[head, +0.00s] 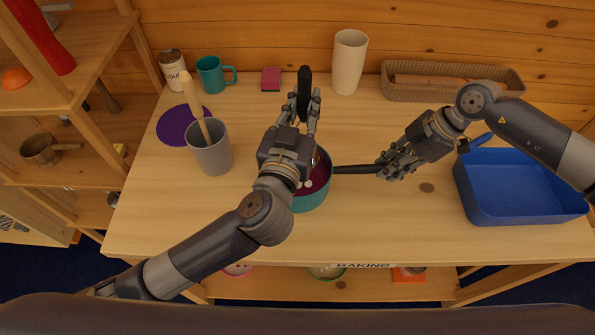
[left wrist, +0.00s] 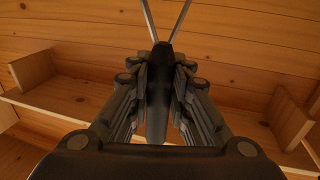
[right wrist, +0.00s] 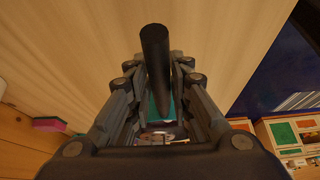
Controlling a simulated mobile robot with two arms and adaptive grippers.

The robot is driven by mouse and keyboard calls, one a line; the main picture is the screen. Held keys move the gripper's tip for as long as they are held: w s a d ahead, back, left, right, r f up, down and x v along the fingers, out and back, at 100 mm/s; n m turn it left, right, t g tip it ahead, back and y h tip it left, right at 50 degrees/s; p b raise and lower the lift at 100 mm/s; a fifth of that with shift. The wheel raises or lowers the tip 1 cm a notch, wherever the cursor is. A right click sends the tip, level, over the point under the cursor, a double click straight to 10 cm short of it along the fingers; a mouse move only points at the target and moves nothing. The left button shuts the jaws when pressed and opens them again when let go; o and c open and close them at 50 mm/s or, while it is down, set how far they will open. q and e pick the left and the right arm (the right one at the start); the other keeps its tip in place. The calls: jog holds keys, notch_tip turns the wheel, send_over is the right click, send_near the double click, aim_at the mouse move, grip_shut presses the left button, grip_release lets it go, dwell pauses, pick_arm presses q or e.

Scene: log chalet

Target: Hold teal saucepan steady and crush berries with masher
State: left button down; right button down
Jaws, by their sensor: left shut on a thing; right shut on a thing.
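The teal saucepan (head: 318,199) stands on the table with dark red contents and small pale bits inside. Its black handle (head: 353,169) points right. My right gripper (head: 385,169) is shut on this handle, which also shows between the fingers in the right wrist view (right wrist: 156,65). My left gripper (head: 304,110) is shut on the masher's black handle (head: 304,82). In the left wrist view the masher handle (left wrist: 157,95) lies between the fingers, with two metal rods leading from it. My left arm covers part of the pan. The masher's head is hidden.
A grey crock (head: 210,158) with a wooden utensil, a purple mat (head: 172,128), a flour tin (head: 174,68) and a teal mug (head: 212,75) stand left. A sponge (head: 271,79), white cup (head: 349,62) and basket (head: 440,92) are behind. A blue tray (head: 515,215) is right.

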aim_at(303, 95)
pick_arm(q)
jog(key=shift+r, duration=1.9)
pick_arm(e)
jog(key=c, duration=1.4)
grip_release()
jog(key=shift+o, duration=0.2)
